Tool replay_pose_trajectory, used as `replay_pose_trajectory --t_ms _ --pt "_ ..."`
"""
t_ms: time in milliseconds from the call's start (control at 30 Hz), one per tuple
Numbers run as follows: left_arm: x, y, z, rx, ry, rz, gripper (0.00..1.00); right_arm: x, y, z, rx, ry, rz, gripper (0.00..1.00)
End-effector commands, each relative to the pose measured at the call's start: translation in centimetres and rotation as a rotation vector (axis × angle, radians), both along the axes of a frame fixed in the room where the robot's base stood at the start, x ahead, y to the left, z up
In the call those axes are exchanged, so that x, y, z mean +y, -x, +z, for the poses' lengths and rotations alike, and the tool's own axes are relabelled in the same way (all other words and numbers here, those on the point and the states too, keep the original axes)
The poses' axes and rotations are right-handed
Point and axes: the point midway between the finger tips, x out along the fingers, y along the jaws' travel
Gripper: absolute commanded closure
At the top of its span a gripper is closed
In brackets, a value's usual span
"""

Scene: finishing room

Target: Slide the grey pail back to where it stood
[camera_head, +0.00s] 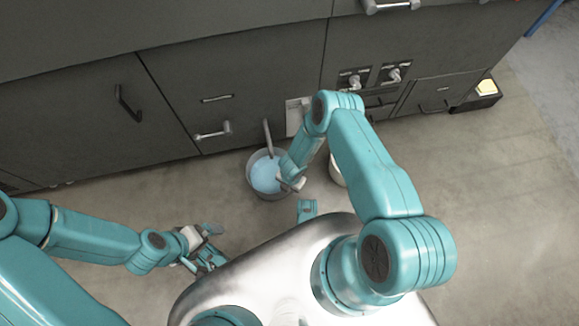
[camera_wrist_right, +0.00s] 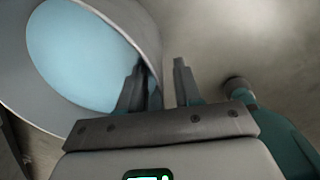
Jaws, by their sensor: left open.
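The grey pail (camera_head: 252,184) stands on the floor in front of the dark cabinets, with pale blue liquid (camera_head: 265,174) inside. A grey stick (camera_head: 268,137) leans up out of it at the back. My right gripper (camera_head: 289,183) is at the pail's right side. In the right wrist view its two fingers (camera_wrist_right: 160,78) are apart. The left finger overlaps the pail (camera_wrist_right: 128,22) near its wall, and the right finger is outside with a gap; contact cannot be told. My left gripper (camera_head: 208,250) is open and empty, low over the floor to the pail's lower left.
Cabinets with handles (camera_head: 212,132) and valve knobs (camera_head: 393,75) line the back, close behind the pail. A pale container (camera_head: 336,170) is partly hidden behind my right arm.

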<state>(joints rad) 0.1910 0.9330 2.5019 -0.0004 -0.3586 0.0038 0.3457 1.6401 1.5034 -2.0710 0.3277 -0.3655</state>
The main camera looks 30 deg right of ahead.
Motion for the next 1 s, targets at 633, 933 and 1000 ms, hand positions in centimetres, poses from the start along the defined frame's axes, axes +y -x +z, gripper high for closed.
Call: replay_pose_trajectory --t_ms 633,933,1000 --pt "0.05 -0.06 -0.25 -0.001 0.000 0.003 0.00 0.02 -0.04 -0.52 0.000 0.000 0.000 1.00" --pt "0.05 -0.05 -0.26 0.000 0.000 0.002 0.00 0.04 -0.05 -0.52 -0.001 0.000 0.001 1.00" --pt "0.05 -0.05 -0.26 0.000 0.000 0.002 0.00 0.03 -0.06 -0.52 -0.001 0.000 0.001 1.00"
